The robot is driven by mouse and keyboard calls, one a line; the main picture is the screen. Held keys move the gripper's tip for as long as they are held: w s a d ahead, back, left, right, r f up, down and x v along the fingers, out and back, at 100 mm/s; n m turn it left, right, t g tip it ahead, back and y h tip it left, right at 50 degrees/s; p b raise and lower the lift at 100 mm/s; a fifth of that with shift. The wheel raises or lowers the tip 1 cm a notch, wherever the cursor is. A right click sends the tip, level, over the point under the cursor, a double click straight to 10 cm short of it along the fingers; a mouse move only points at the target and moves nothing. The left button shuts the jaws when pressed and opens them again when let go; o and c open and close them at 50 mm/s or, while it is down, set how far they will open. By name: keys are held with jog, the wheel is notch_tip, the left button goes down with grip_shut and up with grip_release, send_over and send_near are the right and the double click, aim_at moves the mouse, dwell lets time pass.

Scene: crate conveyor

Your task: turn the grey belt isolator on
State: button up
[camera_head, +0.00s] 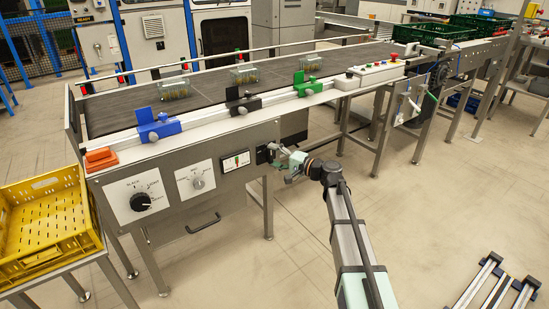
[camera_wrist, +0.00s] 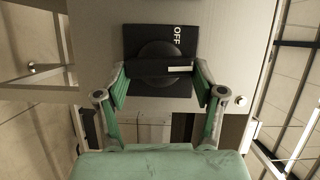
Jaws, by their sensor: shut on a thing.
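The belt isolator is a round black knob (camera_wrist: 160,50) with a raised bar handle (camera_wrist: 145,68) on a black plate (camera_wrist: 132,40) in the wrist view. White OFF lettering stands on the plate at the upper right, and a white mark shows on the bar's right part. My gripper (camera_wrist: 161,77) is shut on the bar, with a green finger at each end. In the head view my gripper (camera_head: 275,152) reaches the right end of the conveyor's front panel and the isolator's small black plate (camera_head: 263,155). No ON lettering shows.
A handle (camera_head: 203,224) sticks out below. A yellow crate (camera_head: 45,222) stands at left.

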jog(key=shift+m, duration=0.4)
jog(key=o, duration=1.1)
jog(key=shift+a, duration=0.1)
jog(key=shift+o, duration=0.2)
jog(key=v, duration=1.2)
jog(key=shift+f, duration=0.25)
